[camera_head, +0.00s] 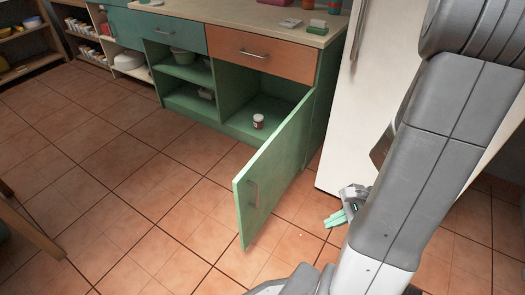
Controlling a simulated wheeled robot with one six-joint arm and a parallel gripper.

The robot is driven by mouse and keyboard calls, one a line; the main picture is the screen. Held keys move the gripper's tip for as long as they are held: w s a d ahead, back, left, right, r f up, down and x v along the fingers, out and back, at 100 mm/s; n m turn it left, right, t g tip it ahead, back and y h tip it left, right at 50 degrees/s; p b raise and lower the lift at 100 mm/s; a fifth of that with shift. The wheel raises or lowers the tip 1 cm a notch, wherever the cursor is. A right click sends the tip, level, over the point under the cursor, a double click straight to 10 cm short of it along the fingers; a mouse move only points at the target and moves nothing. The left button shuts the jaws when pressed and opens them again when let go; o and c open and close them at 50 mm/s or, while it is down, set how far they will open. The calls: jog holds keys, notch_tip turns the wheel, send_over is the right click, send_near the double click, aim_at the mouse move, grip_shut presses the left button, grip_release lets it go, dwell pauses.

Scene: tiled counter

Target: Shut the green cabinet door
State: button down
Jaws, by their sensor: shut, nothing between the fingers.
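The green cabinet door (271,177) stands wide open, swung out over the floor from the right side of the cabinet. Part of my gripper is hidden by my arm.
A white fridge (371,85) stands right of the cabinet, behind my arm. An orange drawer front (262,54) and a teal one (172,32) are shut under the counter (237,15). Open shelves hold bowls. The tiled floor (130,180) left of the door is clear.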

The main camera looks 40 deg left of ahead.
jog(key=w+a+r+m+t+y+p, duration=0.1)
jog(key=w+a+r+m+y+p, duration=0.2)
jog(key=a, duration=0.5)
jog(key=w+a+r+m+t+y+p, duration=0.1)
jog(key=w+a+m+p, duration=0.3)
jog(key=a, duration=0.5)
jog(key=m+b, duration=0.1)
jog(key=b, duration=0.2)
send_near(253, 167)
jog(key=d+f+x, duration=0.1)
jog(key=x, duration=0.3)
jog(key=shift+s+a, duration=0.15)
jog(key=shift+a, duration=1.05)
